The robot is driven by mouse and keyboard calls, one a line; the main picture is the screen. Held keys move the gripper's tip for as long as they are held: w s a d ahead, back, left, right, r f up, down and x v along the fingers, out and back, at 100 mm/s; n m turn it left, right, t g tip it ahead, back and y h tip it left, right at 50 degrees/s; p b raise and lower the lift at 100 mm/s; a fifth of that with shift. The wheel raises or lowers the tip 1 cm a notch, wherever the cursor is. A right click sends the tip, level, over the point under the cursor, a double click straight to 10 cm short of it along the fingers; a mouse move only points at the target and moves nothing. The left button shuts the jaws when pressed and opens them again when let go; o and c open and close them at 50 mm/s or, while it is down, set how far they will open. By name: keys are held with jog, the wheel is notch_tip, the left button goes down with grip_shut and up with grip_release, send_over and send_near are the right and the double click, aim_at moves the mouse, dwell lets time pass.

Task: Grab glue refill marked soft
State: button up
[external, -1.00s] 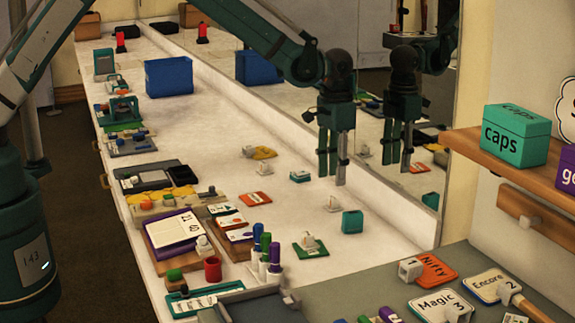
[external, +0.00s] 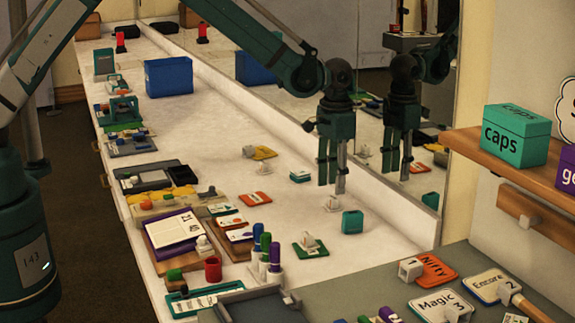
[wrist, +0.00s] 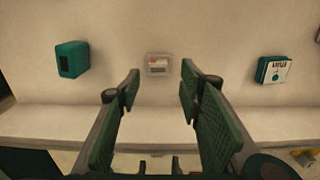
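My gripper (external: 332,186) points down over the white counter, its two fingers apart and empty. Below its tips is a small whitish, partly clear item (external: 332,204). I cannot make out the word "soft" on anything.
A teal block (external: 352,221) stands close by on the right. An orange card (external: 256,198) and a green card with a white piece (external: 310,245) lie nearby. Marker pens (external: 266,250) stand upright in front. A mirrored wall runs along the counter's right side.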

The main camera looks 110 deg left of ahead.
aim_at(333, 197)
jog(key=shift+d+f+b, duration=0.2)
jog(key=shift+f+b, duration=0.15)
jog(key=shift+f, duration=2.25)
jog(key=shift+c, duration=0.4)
jog(key=c, duration=0.8)
